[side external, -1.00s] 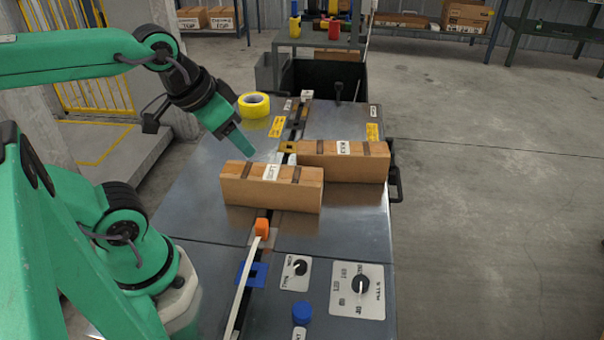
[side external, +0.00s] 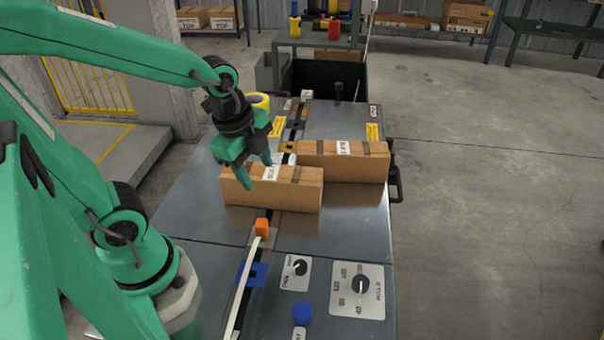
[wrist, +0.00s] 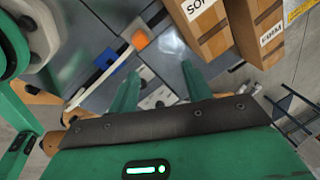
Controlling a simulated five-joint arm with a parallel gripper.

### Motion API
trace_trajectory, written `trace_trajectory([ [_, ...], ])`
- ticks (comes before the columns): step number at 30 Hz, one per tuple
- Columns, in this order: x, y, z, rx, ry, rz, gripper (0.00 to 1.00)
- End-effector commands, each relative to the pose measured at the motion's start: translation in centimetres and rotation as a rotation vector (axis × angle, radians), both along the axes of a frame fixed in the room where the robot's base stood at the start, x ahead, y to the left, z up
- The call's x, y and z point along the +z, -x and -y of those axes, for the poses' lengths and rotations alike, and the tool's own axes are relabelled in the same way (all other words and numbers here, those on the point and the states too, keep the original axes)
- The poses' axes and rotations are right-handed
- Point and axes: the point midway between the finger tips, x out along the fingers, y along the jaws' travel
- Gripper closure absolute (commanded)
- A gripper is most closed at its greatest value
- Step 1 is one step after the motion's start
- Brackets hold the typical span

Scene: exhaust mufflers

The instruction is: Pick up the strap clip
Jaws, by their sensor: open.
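The strap clip appears to be the small orange block (side external: 262,227) at the end of a white strap (side external: 243,285) on the metal table. The orange block also shows in the wrist view (wrist: 140,40), above and between my fingertips in the picture. My gripper (side external: 258,172) is open and empty, in front of the near cardboard box in the side view and apart from the orange block. Its two green fingers also show in the wrist view (wrist: 162,84).
A near cardboard box (side external: 272,196) stands just behind the orange block, and a second box (side external: 345,168) behind it to the right. A blue bracket (side external: 252,274), a blue knob (side external: 302,314) and a dial panel (side external: 357,291) lie at the front. Yellow tape (side external: 258,101) is partly hidden.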

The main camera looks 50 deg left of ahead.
Motion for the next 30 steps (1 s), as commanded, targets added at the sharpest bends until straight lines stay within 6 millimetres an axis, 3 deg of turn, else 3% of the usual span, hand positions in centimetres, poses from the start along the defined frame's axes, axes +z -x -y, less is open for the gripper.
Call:
trace_trajectory([
  [18, -6.9, -0.3, 0.4, -0.89, -0.131, -0.176, 0.51],
  [24, -8.3, -0.1, 0.5, -1.083, -0.14, -0.202, 0.51],
  [30, -8.7, -0.1, 0.5, -1.144, -0.141, -0.21, 0.51],
])
